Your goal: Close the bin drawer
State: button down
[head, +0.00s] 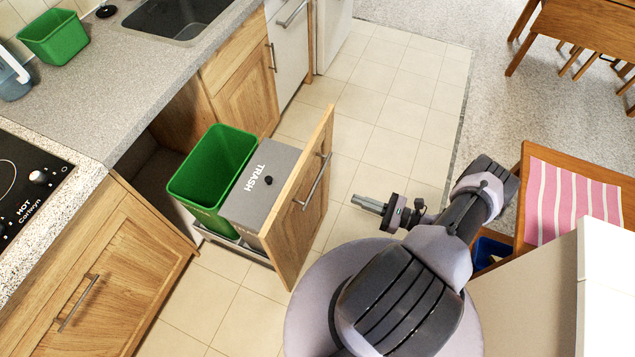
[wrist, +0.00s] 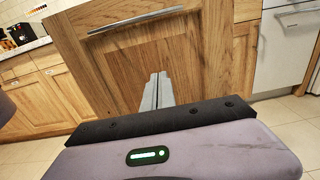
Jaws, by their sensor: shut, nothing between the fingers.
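The bin drawer (head: 300,205) is pulled out from under the counter in the head view. Its wooden front panel carries a metal bar handle (head: 315,181). Inside it are a green bin (head: 214,173) and a grey bin with a lid marked TRASH (head: 262,183). My gripper (head: 358,202) is shut and empty, in front of the panel and to its right in the head view, seemingly apart from it. In the wrist view the panel (wrist: 190,65) fills the middle, its handle (wrist: 135,20) is near the top, and my shut fingers (wrist: 157,92) point at the panel below the handle.
A counter (head: 95,92) with a sink (head: 180,18) and a hob (head: 25,185) runs along the left. Tiled floor (head: 395,110) lies clear beyond the drawer.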

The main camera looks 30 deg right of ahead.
aim_at(310, 183)
jog(key=b+x, duration=0.1)
jog(key=x, duration=1.2)
jog(key=shift+w+a, duration=0.15)
jog(key=shift+a, duration=0.05)
